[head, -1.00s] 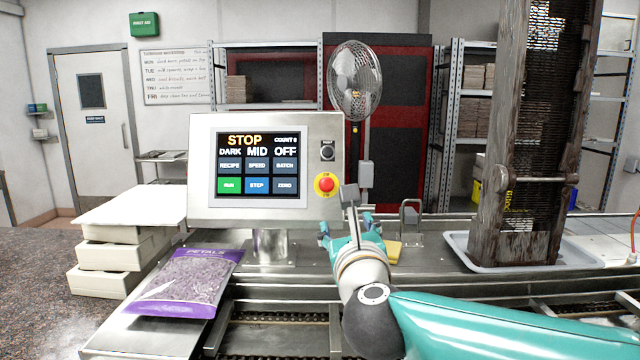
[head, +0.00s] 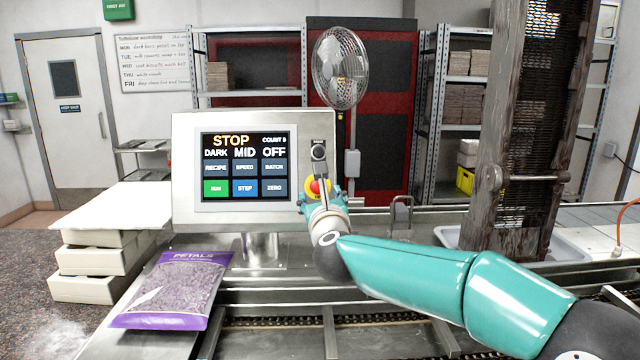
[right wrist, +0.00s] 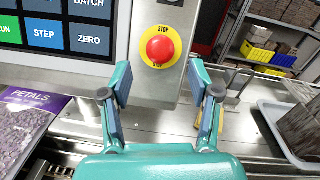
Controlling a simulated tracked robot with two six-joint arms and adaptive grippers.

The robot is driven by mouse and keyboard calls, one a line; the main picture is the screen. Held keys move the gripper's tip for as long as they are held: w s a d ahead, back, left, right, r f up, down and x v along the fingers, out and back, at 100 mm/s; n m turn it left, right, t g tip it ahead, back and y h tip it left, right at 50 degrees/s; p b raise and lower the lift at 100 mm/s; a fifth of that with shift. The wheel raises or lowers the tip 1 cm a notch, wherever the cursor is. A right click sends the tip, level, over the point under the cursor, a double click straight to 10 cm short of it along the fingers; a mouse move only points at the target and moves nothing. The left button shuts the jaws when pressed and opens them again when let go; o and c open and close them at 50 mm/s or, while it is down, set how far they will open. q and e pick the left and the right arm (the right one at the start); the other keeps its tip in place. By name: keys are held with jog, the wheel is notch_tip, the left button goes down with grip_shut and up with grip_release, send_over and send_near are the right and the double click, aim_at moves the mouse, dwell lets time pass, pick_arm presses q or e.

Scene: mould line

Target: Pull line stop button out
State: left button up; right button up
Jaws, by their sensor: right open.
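The line stop button (head: 316,187) is a red mushroom head on a yellow ring, at the lower right of the control panel (head: 184,205). In the right wrist view the red button (right wrist: 160,49) shows whole, with the word STOP above it. My right gripper (head: 318,197) is in front of the panel and partly covers the button in the head view. In the right wrist view my right gripper (right wrist: 158,80) is open and empty, its fingers apart on either side below the button. I see no contact with the button. My left gripper is not in view.
The panel screen (head: 244,163) reads STOP, DARK, MID, OFF. A black knob (head: 319,152) sits above the button. A purple petals bag (head: 175,290) lies at the lower left beside stacked white slabs (head: 95,262).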

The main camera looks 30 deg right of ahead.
aim_at(319, 190)
jog(key=shift+p+x, duration=0.55)
jog(key=shift+x, duration=1.45)
jog(key=shift+c, duration=0.3)
